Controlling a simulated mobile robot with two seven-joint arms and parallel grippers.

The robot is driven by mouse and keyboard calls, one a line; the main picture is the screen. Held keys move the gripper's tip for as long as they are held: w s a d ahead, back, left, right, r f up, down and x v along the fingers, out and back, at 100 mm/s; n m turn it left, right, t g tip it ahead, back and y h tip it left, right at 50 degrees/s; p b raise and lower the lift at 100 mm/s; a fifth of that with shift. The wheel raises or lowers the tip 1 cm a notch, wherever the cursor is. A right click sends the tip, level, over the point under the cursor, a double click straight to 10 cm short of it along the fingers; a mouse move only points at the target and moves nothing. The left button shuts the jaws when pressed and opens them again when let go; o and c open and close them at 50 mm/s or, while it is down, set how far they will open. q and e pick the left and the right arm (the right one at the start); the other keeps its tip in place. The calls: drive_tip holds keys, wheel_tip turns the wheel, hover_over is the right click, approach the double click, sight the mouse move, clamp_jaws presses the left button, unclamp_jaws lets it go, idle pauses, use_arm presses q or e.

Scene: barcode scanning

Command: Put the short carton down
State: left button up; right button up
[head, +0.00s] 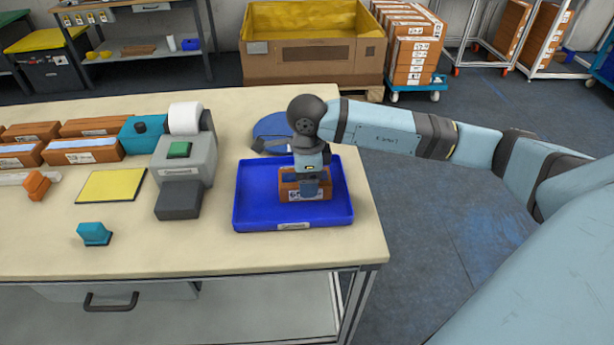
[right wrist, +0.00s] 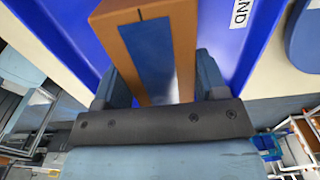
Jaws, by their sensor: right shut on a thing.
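The short carton (head: 309,193) is a small orange-brown box with a white label, in the blue tray (head: 243,214) at the right end of the table. My right gripper (head: 306,182) comes down from above and is shut on the carton. In the right wrist view the carton (right wrist: 184,45) sits between the two fingers, with a blue strip on its near face. The blue tray's floor (right wrist: 215,30) shows around it. I cannot tell whether the carton's underside touches the tray floor. My left gripper does not show.
A grey label printer (head: 190,160) with a white roll stands left of the tray. A round blue thing (head: 271,127) is behind the tray. The table's front middle is clear.

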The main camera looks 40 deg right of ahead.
drive_tip(key=o, duration=1.2)
drive_tip(key=shift+r, duration=0.1)
wheel_tip(320, 180, up, 12)
idle(0.3)
